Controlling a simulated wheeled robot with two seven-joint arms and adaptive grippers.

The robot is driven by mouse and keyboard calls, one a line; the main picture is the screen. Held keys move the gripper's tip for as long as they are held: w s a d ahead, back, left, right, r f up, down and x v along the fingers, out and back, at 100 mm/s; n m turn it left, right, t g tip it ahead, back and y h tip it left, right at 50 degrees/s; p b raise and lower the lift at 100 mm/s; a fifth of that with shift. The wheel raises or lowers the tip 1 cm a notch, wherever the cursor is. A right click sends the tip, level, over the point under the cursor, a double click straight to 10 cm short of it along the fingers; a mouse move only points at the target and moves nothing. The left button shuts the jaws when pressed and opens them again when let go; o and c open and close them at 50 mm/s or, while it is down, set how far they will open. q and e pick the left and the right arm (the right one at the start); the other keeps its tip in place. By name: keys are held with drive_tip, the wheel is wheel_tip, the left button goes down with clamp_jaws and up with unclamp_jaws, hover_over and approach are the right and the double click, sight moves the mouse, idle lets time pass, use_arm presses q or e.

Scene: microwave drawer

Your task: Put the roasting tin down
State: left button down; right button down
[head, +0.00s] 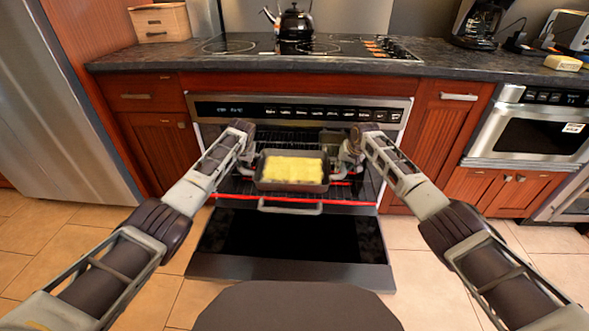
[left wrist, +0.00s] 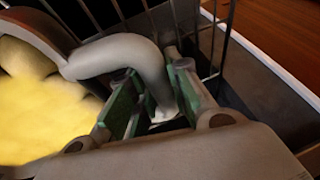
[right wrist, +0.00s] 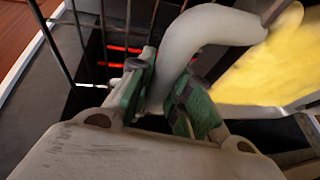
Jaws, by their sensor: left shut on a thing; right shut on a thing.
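The roasting tin (head: 291,187) is dark and holds yellow food (head: 293,169). In the head view it is at the oven (head: 300,110) opening, level, over the pulled-out rack. Whether it touches the rack is hard to tell. My left gripper (head: 246,160) is shut on the tin's left handle; the handle (left wrist: 125,50) passes between its green pads in the left wrist view. My right gripper (head: 345,160) is shut on the right handle, which also shows in the right wrist view (right wrist: 185,40). The tin's underside is hidden.
The oven door (head: 290,240) hangs open and low in front. A red strip (head: 240,197) runs along the rack front. A kettle (head: 294,22) stands on the stovetop (head: 240,46). A wooden box (head: 160,22) and coffee maker (head: 474,22) stand on the counter.

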use_arm(q)
drive_tip(key=shift+a+f+b, duration=0.1)
drive_tip(key=shift+f+b, duration=0.45)
drive_tip(key=shift+b, duration=0.1)
use_arm(e)
drive_tip(key=shift+d+f, duration=0.1)
drive_tip(key=shift+f, duration=0.4)
use_arm(q)
drive_tip(key=c, duration=1.7)
unclamp_jaws()
drive_tip(key=shift+f, duration=0.1)
use_arm(e)
drive_tip(key=c, duration=1.7)
unclamp_jaws()
drive_tip(key=shift+f, duration=0.15)
use_arm(q)
drive_tip(key=o, duration=0.4)
use_arm(e)
drive_tip(key=o, duration=0.4)
drive_tip(key=shift+c, duration=0.2)
use_arm(q)
drive_tip(key=shift+s+r, duration=0.1)
drive_tip(key=shift+r, duration=0.15)
drive_tip(key=shift+v, duration=5.8)
use_arm(e)
drive_tip(key=shift+s+r, duration=0.15)
drive_tip(key=shift+r, duration=0.2)
drive_tip(key=v, duration=1.1)
drive_tip(key=shift+r, duration=0.15)
drive_tip(key=shift+s, duration=0.1)
